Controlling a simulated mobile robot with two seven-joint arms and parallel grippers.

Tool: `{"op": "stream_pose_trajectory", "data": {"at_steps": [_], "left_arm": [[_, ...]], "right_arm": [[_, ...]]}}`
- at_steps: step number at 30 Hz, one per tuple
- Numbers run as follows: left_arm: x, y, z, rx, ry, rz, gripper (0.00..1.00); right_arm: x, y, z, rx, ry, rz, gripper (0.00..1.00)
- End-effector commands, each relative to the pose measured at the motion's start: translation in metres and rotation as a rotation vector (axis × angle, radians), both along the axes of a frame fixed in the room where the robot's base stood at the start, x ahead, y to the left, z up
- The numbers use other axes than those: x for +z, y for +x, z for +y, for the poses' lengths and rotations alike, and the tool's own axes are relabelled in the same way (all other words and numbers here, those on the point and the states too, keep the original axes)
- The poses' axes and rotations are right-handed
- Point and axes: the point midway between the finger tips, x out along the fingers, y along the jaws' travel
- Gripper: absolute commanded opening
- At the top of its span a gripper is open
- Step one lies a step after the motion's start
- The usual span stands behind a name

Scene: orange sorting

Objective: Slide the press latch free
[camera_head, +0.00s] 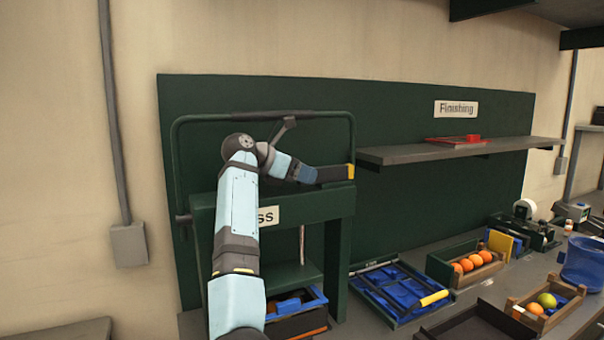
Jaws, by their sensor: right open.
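The press (340,235) is a dark green frame at the left, with a sign ending in "SS" partly covered by my arm. A dark bar (190,119) loops over its top, and a short dark lever (286,127) stands at that bar. My right arm rises in front of the press and bends to the right. My right gripper (338,173) is open in front of the press's top right end. The latch is not clearly distinguishable. My left gripper is out of view.
A blue-lined tray (372,300) and a crate of oranges (491,270) are on the bench, right of the press. Another fruit crate (568,312) and a blue bucket (583,262) lie farther right. The Finishing shelf (400,155) juts out right of my gripper.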

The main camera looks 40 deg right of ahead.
Motion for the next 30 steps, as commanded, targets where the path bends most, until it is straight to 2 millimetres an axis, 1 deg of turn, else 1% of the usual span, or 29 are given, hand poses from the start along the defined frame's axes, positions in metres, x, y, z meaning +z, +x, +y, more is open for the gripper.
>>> {"op": "stream_pose_trajectory", "data": {"at_steps": [5, 8, 15, 18, 30], "left_arm": [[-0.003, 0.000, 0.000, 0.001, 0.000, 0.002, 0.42], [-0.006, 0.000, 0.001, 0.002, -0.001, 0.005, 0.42], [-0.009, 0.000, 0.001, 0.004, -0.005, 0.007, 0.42], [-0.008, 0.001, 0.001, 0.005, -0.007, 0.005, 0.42], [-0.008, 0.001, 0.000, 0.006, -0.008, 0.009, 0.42]], "right_arm": [[0.003, 0.003, 0.009, 0.003, 0.000, -0.001, 0.51], [0.008, 0.007, 0.021, 0.004, 0.000, -0.001, 0.51], [0.023, 0.018, 0.057, 0.003, 0.000, 0.000, 0.51], [0.027, 0.021, 0.066, 0.003, 0.000, -0.001, 0.51], [0.029, 0.022, 0.068, 0.001, 0.000, 0.000, 0.51]]}}
